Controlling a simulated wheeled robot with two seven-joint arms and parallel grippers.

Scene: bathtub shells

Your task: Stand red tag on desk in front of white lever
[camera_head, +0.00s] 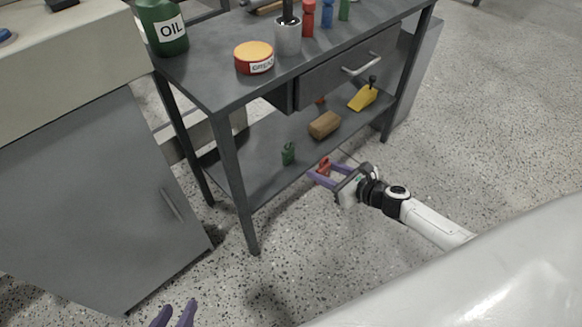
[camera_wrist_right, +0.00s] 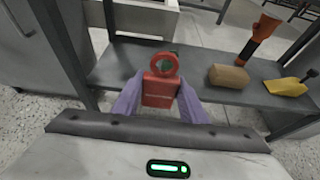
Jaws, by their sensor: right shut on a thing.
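The red tag (camera_head: 324,167) is held in my right gripper (camera_head: 322,174), in front of the lower shelf of the grey desk (camera_head: 213,88). In the right wrist view the red tag (camera_wrist_right: 160,91) has a ring on top and sits upright between the two purple fingers of my right gripper (camera_wrist_right: 160,97), which are shut on it. My left gripper (camera_head: 174,314) shows only as purple fingertips at the bottom edge, apart and with nothing seen between them. I cannot make out a white lever in either view.
The desk top bears an oil bottle (camera_head: 163,27), a grease tin (camera_head: 254,57), a grey cup (camera_head: 287,36) and coloured bottles. The lower shelf holds a green object (camera_head: 288,153), a brown block (camera_head: 324,125) and a yellow tool (camera_head: 362,97). A grey cabinet (camera_head: 90,200) stands left; speckled floor is clear at right.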

